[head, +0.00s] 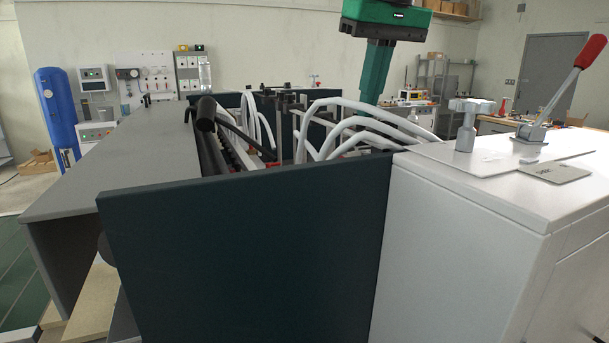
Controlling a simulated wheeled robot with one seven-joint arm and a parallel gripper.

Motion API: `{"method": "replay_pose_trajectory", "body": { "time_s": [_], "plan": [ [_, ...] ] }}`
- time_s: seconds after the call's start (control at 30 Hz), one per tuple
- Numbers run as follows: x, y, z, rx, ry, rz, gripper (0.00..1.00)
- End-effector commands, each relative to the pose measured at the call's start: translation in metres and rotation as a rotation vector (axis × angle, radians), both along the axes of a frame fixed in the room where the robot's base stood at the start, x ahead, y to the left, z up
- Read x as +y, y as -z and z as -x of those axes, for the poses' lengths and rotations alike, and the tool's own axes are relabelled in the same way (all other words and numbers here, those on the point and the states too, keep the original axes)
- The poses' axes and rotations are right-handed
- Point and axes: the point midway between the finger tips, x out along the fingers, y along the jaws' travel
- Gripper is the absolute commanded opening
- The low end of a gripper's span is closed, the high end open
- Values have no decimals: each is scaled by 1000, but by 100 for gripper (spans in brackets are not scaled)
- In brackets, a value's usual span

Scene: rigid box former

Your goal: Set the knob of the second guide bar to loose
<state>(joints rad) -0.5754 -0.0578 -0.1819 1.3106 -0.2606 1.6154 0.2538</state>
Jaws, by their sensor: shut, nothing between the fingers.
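My gripper (371,97) hangs from the top of the head view, green, with its fingers pointing down and together. It is shut and empty, and it appears above the white curved tubes, apart from them. Dark upright posts and bars with small black tops (287,88) stand inside the machine, left of my gripper. I cannot tell which of these is the second guide bar or its knob. The dark front panel and the tubes hide much of the inside, so the knob's setting does not show.
A dark green panel (245,255) closes the machine's near side. White curved tubes (350,115) arch over its inside. A grey table (135,160) runs along the left.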

Motion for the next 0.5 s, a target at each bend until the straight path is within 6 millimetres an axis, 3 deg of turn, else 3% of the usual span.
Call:
{"method": "replay_pose_trajectory", "body": {
  "time_s": [0.03, 0.5],
  "plan": [
    [-1, 11, 0, 28, 2, 16, 0],
    [-16, 11, -4, 28, 13, 13, 0]
  ]
}}
